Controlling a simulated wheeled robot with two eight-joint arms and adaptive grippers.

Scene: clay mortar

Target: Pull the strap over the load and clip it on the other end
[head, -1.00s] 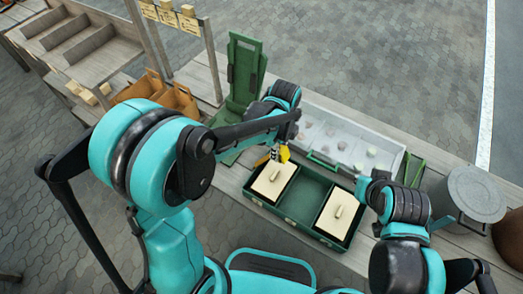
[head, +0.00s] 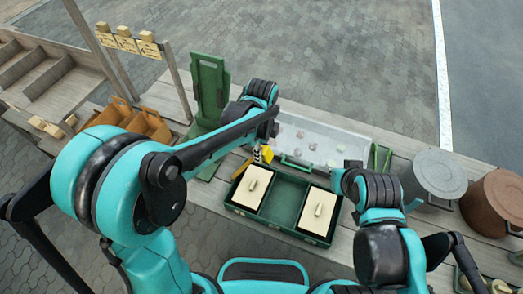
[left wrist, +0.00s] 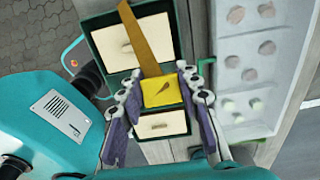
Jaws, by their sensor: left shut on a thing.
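The green box (head: 236,209) stands on the table in the head view, with a cream lidded block at its left end (head: 252,187) and another at its right end (head: 318,208). The box (left wrist: 90,47) also shows in the left wrist view. There a yellow-orange strap (left wrist: 143,35) runs across the box from the top edge to a yellow piece (left wrist: 160,92). My left gripper (left wrist: 161,93) is shut on this yellow piece, above the box. In the head view, my left gripper (head: 262,154) is at the box's far left edge. My right arm's end is beside the box's right end; its fingers are hidden.
A pale tray of stones (head: 320,135) lies just behind the box. A green upright panel (head: 209,90) stands behind left, near a brown bin (head: 147,122). A grey pot (head: 437,175) and a brown pot (head: 493,205) stand to the right.

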